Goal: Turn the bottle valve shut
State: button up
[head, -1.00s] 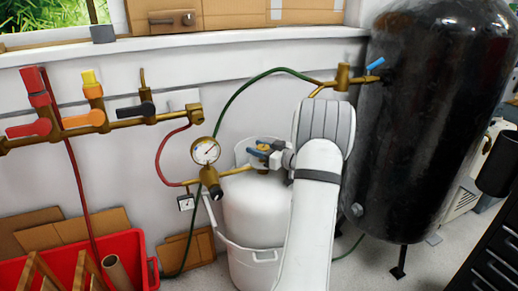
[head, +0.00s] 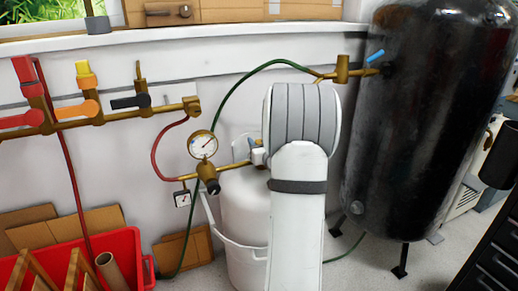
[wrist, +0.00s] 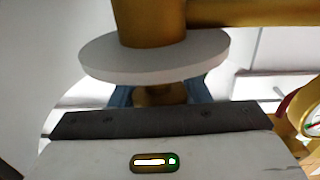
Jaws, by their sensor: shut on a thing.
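The white gas bottle (head: 243,205) stands in a white holder near the middle of the head view. My arm hides its right side and most of the valve on its top. In the wrist view my gripper (wrist: 161,92) has its blue fingers on either side of a brass part of the valve (wrist: 160,96) and is shut on it. A white disc (wrist: 150,60) and a thick brass stem (wrist: 150,22) sit just beyond the fingers. In the head view only a small blue and white bit of the gripper shows left of my arm.
A brass pipe with a pressure gauge (head: 203,145) joins the bottle from the left. A green hose (head: 245,85) arches above. A large black tank (head: 425,130) stands close on the right. A red crate (head: 125,250) is at lower left.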

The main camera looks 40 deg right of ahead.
jog(key=shift+f+m+g+h+b, duration=0.1)
jog(key=shift+m+g+h+b, duration=0.3)
jog(key=shift+m+h+b, duration=0.45)
jog(key=shift+d+h, duration=0.15)
jog(key=shift+h, duration=0.3)
jog(key=o, duration=1)
jog(key=p+v, duration=0.1)
jog(key=v, duration=0.7)
jog(key=shift+r+p, duration=0.25)
jog(key=shift+p, duration=0.1)
